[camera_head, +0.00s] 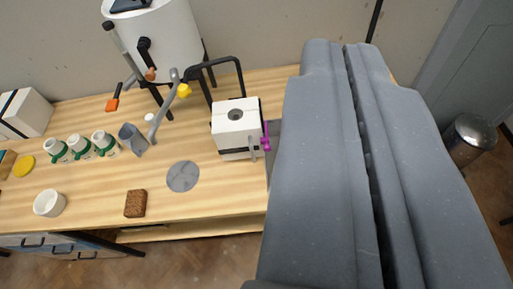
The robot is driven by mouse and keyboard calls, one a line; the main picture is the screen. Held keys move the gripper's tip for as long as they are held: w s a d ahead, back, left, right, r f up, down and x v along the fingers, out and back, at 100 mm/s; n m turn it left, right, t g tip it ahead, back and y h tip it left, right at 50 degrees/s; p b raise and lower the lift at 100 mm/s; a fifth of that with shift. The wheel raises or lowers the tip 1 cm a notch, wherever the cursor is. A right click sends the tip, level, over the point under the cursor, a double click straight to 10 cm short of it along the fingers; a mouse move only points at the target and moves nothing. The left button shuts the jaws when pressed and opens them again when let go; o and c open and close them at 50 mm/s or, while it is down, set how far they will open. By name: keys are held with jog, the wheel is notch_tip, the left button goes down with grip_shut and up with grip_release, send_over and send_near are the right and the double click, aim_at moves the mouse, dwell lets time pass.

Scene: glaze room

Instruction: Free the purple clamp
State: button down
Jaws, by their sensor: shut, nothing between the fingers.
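The purple clamp (266,142) is a small upright piece at the right side of a white box (232,117). It touches or sits very close to the box's dark band, beside a small grey lever; I cannot tell how it is fastened. The white box has a round dark hole in its top and stands near the right end of the wooden table. My gripper (344,48) fills the right of the view as two long grey fingers. They are shut with nothing between them, and appear to the right of the clamp. They hide the table's right end.
The wooden table (216,185) also holds a grey disc (183,176), a brown block (135,204), a white bowl (49,203), several white-and-green jars (80,146) and a grey scoop (132,138). A bin (467,139) is at right.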

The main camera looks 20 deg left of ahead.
jog(key=w+a+f+m+g+y, duration=0.1)
jog(key=w+f+m+y, duration=0.1)
jog(key=w+f+m, duration=0.8)
jog(key=w+a+f+m+g+y, duration=0.15)
jog(key=w+f+m, duration=0.25)
jog(key=w+f, duration=0.75)
jog(key=s+a+f+m, duration=0.1)
jog(key=f+m, duration=0.7)
jog(key=f, duration=0.8)
jog(key=s+a+f+m+g+h, duration=0.1)
jog(key=a+f+m, duration=0.1)
jog(key=f+m, duration=0.7)
notch_tip(320, 180, down, 7)
jog(key=shift+s+a+f, duration=0.2)
jog(key=shift+s+a, duration=0.05)
jog(key=shift+a, duration=0.15)
jog(key=shift+h, duration=0.25)
jog(key=w+a+f, duration=0.1)
jog(key=w+a, duration=0.1)
jog(key=w, duration=0.7)
jog(key=shift+a+f, duration=0.15)
jog(key=shift+a, duration=0.05)
